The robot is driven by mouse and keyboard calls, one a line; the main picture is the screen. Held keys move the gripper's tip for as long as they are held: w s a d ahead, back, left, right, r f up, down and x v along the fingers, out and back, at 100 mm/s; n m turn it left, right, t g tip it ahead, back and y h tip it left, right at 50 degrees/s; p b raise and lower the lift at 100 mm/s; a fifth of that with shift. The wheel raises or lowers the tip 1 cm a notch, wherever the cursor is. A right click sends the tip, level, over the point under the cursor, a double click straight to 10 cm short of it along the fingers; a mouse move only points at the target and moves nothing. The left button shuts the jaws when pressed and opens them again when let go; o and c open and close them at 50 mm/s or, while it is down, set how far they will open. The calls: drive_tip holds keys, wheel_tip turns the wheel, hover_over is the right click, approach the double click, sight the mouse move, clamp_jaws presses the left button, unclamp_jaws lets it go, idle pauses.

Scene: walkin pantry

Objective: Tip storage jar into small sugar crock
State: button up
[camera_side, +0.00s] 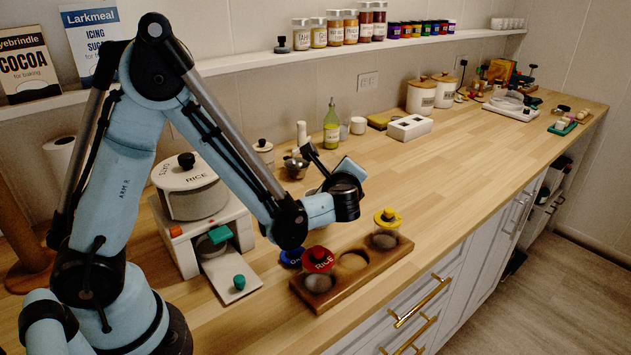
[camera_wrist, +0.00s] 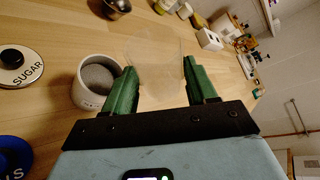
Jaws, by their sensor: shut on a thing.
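My gripper (camera_wrist: 160,68) has its two green fingers on either side of a clear, see-through storage jar (camera_wrist: 155,50) in the wrist view. The jar looks tilted, and I see no clear contents in it. The small white sugar crock (camera_wrist: 88,97) stands on the counter just left of the left finger, with grey grainy matter inside. A round lid marked SUGAR (camera_wrist: 22,72) lies apart at the left. In the side view my wrist hides the crock and the jar.
A white dispenser (camera_side: 190,240) stands left.

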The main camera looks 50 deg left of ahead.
drive_tip(key=shift+f, duration=0.55)
drive_tip(key=m+g, duration=0.2)
drive_tip(key=m, duration=0.1)
drive_tip(key=shift+s+y, duration=0.15)
drive_tip(key=shift+y, duration=0.25)
drive_tip(key=m, duration=0.1)
drive_tip(key=m+g+y, duration=0.1)
drive_tip(key=s+f+m, duration=0.1)
drive_tip(key=shift+a+m+g, duration=0.35)
drive_tip(key=shift+m+g, duration=0.05)
